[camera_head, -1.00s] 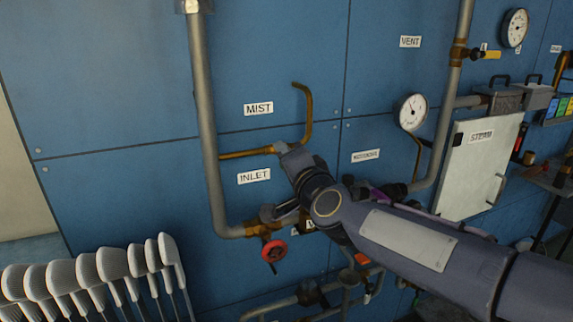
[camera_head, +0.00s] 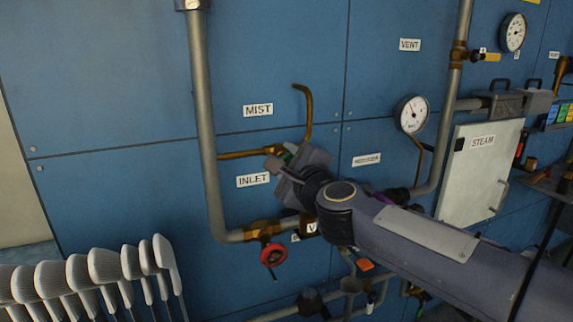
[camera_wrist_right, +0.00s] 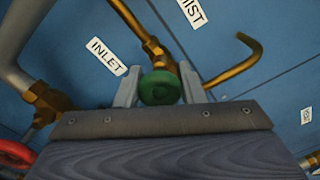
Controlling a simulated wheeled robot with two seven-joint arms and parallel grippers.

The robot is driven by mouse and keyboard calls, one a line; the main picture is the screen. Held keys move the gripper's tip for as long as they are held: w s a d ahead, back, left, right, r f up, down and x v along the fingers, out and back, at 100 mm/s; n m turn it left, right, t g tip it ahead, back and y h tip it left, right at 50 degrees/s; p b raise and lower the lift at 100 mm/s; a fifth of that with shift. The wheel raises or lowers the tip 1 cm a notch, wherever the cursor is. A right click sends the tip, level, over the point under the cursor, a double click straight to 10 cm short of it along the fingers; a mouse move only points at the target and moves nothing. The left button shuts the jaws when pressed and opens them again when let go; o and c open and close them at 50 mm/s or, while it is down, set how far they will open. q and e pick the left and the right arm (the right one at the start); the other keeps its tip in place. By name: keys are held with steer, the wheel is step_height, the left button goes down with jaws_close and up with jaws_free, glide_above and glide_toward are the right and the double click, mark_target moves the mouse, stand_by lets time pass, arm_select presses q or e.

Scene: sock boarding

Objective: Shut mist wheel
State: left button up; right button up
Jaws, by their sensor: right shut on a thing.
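The small green mist wheel (camera_wrist_right: 160,88) sits on a brass valve (camera_wrist_right: 155,48) below the MIST label (camera_wrist_right: 192,12). My left gripper is not in view.
A red wheel (camera_head: 273,255) on the inlet valve lies below, near my right wrist. A grey vertical pipe (camera_head: 205,120) runs left of the mist valve, and a bent brass tube (camera_head: 309,110) rises beside it. Several white sock forms (camera_head: 105,266) stand at lower left.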

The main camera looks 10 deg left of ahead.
steer(key=m+b, duration=0.3)
steer(key=m, duration=0.6)
steer(key=shift+a+f, duration=0.1)
steer(key=shift+f, duration=0.05)
stand_by(0.5)
steer(key=o, duration=1)
steer(key=shift+s, duration=0.1)
steer(key=b+v, duration=0.1)
steer(key=v, duration=0.6)
steer(key=shift+s+d, duration=0.25)
steer(key=shift+s, duration=0.05)
